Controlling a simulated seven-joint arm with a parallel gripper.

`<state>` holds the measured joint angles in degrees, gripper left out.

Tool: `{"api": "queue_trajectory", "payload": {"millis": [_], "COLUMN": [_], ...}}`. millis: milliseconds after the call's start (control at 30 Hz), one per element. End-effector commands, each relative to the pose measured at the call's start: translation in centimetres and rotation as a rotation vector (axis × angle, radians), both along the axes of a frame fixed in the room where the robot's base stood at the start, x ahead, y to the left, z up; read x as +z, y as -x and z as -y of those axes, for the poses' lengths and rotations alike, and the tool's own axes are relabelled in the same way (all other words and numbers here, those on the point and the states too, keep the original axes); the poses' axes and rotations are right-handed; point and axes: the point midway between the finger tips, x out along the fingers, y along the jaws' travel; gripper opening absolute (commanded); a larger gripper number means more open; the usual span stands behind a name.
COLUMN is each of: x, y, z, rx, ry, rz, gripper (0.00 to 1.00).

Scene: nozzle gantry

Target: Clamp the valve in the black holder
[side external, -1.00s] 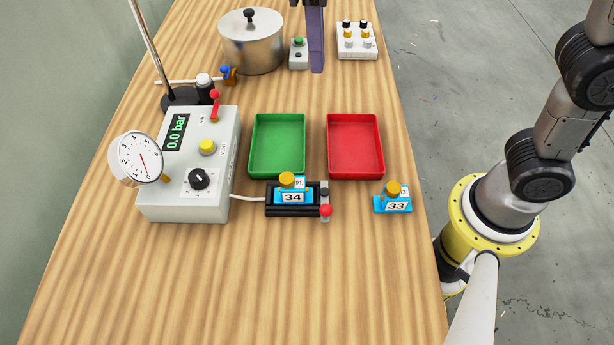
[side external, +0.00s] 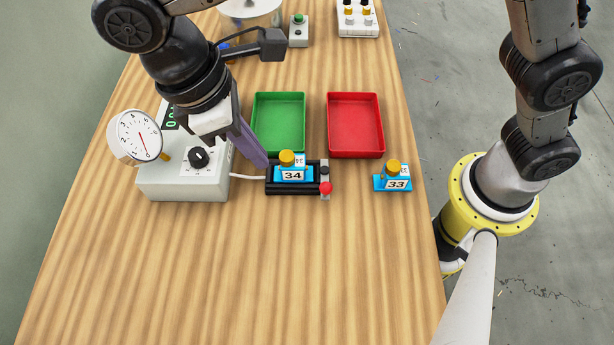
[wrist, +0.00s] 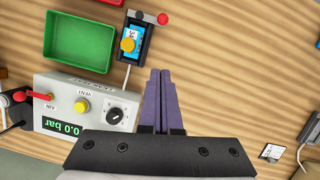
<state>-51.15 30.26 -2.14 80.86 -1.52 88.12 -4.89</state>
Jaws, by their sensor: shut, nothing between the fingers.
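The blue valve marked 34 (side external: 292,174), with a yellow cap, sits upright in the black holder (side external: 273,190). The holder's right end carries a grey plate with a black knob and a red-knobbed lever (side external: 326,188). In the wrist view the valve (wrist: 128,45) and the red knob (wrist: 163,19) lie beyond my fingertips. My gripper (side external: 262,162) is shut and empty, its purple fingers slanting down by the holder's left end in the side view. In the wrist view the fingers (wrist: 159,75) show together, apart from the holder.
A second blue valve marked 33 (side external: 392,184) stands on the table to the right. A green tray (side external: 277,150) and a red tray (side external: 355,152) lie behind the holder. The control box with gauge (side external: 185,190) is at left. The front table is clear.

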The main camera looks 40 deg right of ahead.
Motion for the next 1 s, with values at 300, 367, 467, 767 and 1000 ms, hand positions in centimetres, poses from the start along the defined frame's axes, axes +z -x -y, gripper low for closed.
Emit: {"api": "queue_trajectory", "payload": {"millis": [300, 367, 467, 767, 1000], "x": [-3.9, -5.1, -7.0, -9.8, -10.2], "y": [0.7, 0.9, 1.2, 2.8, 3.7], "z": [1.1, 1.5, 1.9, 4.3, 5.7], "rx": [-0.001, -0.001, -0.001, -0.002, -0.002], "ry": [0.004, 0.005, 0.004, 0.0, 0.0], "rz": [-0.003, -0.004, -0.003, 0.0, 0.0], "gripper": [0.0, 0.0, 0.0, 0.0, 0.0]}}
